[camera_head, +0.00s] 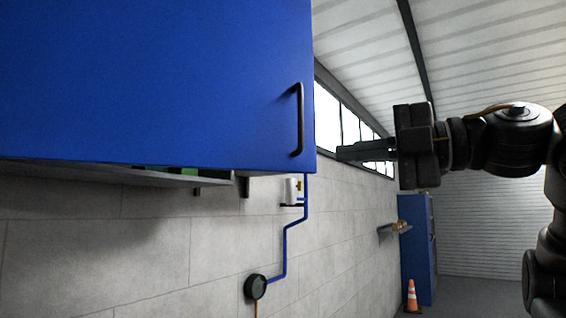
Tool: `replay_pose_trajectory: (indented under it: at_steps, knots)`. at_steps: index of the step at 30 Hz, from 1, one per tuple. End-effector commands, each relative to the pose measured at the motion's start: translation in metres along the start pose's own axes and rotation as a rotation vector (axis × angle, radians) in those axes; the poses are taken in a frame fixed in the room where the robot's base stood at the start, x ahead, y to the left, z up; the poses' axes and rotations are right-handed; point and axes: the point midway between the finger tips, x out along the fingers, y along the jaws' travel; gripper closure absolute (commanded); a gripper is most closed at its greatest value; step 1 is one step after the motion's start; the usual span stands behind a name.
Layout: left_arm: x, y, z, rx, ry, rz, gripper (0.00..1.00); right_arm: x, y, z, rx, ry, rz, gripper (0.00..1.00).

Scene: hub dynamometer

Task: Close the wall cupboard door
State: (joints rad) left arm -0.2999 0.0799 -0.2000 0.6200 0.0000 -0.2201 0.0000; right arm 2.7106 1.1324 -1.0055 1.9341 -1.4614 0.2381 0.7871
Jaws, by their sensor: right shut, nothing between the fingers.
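The blue wall cupboard door (170,80) fills the upper left of the head view. Its dark vertical handle (299,120) is near the door's right edge. A grey cupboard underside or shelf (110,174) shows below the door, with something green partly visible there. How far the door stands open I cannot tell for sure. My right gripper (342,153) comes in from the right with its fingers shut and empty. In the picture it is just right of the door's edge and handle; no contact shows. My left gripper is not in view.
A round dark gauge (256,287) and a blue pipe (286,252) are on the block wall below the door. Farther back are a small wall shelf (393,229), a tall blue cabinet (416,250) and an orange cone (412,298). Space around my right gripper looks clear.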

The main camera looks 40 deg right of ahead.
Motion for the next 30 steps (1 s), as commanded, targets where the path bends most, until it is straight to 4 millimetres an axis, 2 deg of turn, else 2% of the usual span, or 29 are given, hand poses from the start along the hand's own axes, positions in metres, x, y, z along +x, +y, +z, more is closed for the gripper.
replay_pose_trajectory:
  at_steps: [4, 8, 11, 21, 24, 30]
  knots:
    - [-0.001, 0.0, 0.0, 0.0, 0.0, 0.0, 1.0, 0.004, 0.0, 0.0, 0.0, 0.0, -0.002, 1.0]
    - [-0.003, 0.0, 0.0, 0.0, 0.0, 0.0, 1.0, 0.016, 0.0, 0.0, -0.002, 0.001, -0.005, 1.0]
    - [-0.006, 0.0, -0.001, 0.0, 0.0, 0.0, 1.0, 0.031, 0.0, 0.0, 0.0, 0.002, -0.006, 1.0]
    - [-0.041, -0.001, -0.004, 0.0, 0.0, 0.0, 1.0, 0.101, 0.004, 0.0, -0.002, 0.001, -0.004, 1.0]
    - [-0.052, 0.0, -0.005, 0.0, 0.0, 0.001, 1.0, 0.112, 0.005, 0.011, 0.002, -0.002, -0.003, 1.0]
    - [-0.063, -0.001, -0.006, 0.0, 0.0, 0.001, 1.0, 0.126, 0.003, 0.025, 0.0, -0.001, -0.001, 1.0]
